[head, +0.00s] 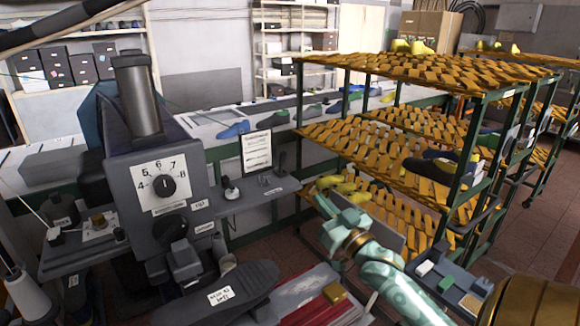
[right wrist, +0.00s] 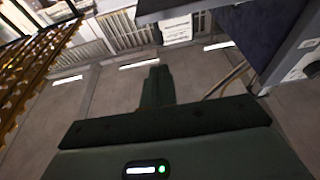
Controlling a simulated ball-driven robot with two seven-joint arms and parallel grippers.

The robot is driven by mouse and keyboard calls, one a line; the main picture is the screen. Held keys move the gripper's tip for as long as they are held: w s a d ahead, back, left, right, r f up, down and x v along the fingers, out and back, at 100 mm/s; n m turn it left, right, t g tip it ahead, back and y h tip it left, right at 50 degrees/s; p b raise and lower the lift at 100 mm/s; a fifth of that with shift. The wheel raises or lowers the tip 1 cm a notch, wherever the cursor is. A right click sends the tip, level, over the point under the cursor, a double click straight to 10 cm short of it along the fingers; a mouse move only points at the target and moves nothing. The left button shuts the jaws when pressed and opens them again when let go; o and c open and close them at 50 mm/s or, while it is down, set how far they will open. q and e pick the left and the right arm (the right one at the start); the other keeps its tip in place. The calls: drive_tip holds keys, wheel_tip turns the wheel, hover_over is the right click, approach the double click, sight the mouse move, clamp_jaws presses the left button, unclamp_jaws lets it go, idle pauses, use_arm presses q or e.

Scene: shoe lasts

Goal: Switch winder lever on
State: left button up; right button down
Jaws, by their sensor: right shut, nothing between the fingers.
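The grey machine (head: 160,165) with a numbered dial (head: 163,187) stands at the left in the head view. A small upright lever with a dark knob (head: 229,183) stands on the grey shelf at its right side. Another small fitting with a knob (head: 98,221) is on the plate left of the machine, near thread spools. I cannot tell for certain which is the winder lever. My right gripper (head: 322,201) is shut and empty, in the air right of the shelf and apart from both fittings. Its closed fingers (right wrist: 160,72) show in the right wrist view. My left gripper is out of view.
A rack (head: 480,98) with orange slatted shelves holding shoe lasts stands right of my right gripper. A thread cone (head: 25,293) is at the lower left. Bare floor (right wrist: 215,85) shows below the fingers.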

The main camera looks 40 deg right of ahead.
sight(284, 159)
drive_tip(key=x, duration=1.3)
drive_tip(key=shift+w+d+r, duration=0.1)
drive_tip(key=shift+w+r, duration=0.05)
drive_tip(key=shift+w, duration=0.2)
